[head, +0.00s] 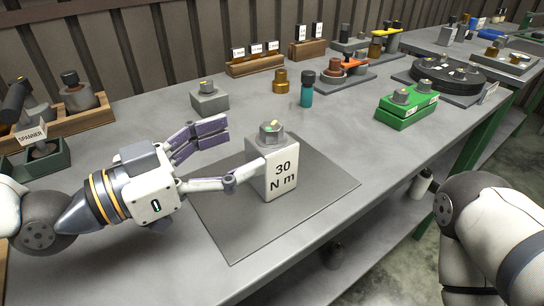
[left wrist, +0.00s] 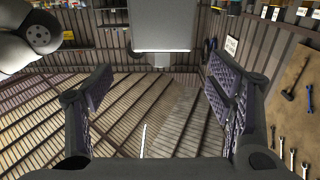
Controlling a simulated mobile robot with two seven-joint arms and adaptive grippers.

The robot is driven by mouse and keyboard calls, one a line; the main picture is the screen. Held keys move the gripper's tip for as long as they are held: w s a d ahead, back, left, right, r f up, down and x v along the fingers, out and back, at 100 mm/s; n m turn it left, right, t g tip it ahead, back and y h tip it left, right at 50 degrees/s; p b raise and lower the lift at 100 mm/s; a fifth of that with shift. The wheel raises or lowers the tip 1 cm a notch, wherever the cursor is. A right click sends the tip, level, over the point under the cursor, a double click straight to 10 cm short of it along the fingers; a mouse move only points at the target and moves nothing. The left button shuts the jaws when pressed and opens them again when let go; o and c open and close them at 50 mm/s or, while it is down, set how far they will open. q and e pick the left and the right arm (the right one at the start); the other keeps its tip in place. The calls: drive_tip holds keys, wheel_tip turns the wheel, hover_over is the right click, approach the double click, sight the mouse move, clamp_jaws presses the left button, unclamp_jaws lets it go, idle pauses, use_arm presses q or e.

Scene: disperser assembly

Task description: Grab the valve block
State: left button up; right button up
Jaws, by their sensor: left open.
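A white-grey block marked "30 N m" (head: 281,172), with a metal hex fitting on top, stands upright on a dark mat (head: 325,185). A smaller grey block with a brass-coloured fitting (head: 209,100) stands farther back on the bench. I cannot tell from its looks which one is the valve block. My left gripper (head: 246,148) is open and points right. One finger overlaps the marked block's left edge; I cannot tell whether it touches. The other, purple-padded finger is farther back, left of the block. In the left wrist view its fingers (left wrist: 162,98) are spread with nothing between.
A brass fitting (head: 280,81) and a teal bottle (head: 306,92) stand behind the mat. A green block (head: 407,109) is at right, near the bench edge. A spanner holder (head: 36,160) is at left. My right arm shows at lower right; its gripper is out of view.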

sight(288, 134)
use_arm(q)
drive_tip(key=w+d, duration=0.1)
drive_tip(key=w+d+f, duration=0.1)
drive_tip(key=d, duration=0.1)
drive_tip(key=w+d+f, duration=0.1)
drive_tip(key=d, duration=0.1)
drive_tip(key=shift+w+b, duration=0.35)
drive_tip(key=shift+w+d, duration=0.3)
clamp_jaws()
drive_tip(key=shift+r, duration=0.2)
